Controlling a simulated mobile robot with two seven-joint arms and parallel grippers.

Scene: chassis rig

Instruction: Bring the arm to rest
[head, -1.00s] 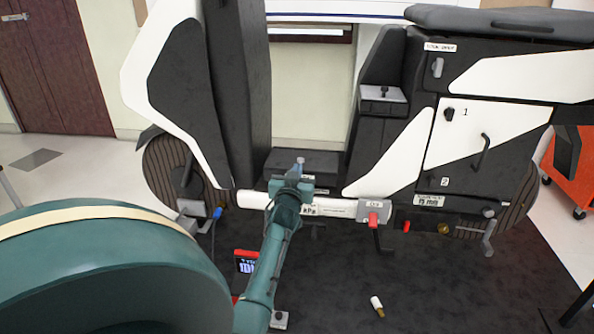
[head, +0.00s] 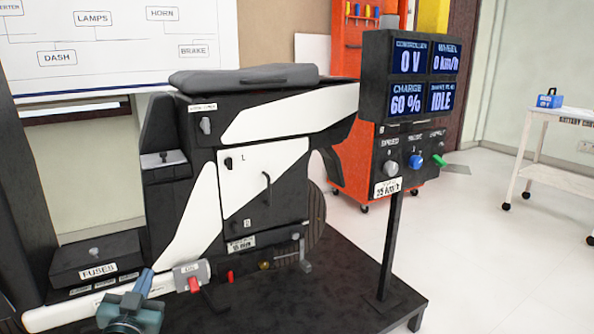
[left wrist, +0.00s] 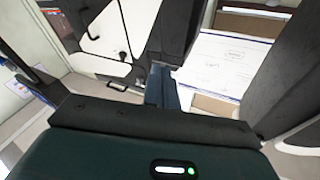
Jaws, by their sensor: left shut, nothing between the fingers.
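My left gripper (head: 146,283) is at the bottom left of the head view. Its blue fingers are shut and empty. In that view it overlaps the white tube at the foot of the chassis rig, left of a grey collar (head: 188,274) with a red lever. I cannot tell how far it is from the tube. In the left wrist view the shut fingers (left wrist: 160,85) point toward the rig's white and black panel (left wrist: 110,38). My right gripper is not in view.
The black and white rig (head: 265,165) stands on a dark platform (head: 340,310). A display post (head: 392,240) rises at the platform's right. An orange cabinet (head: 362,150) and a white cart (head: 550,180) stand behind.

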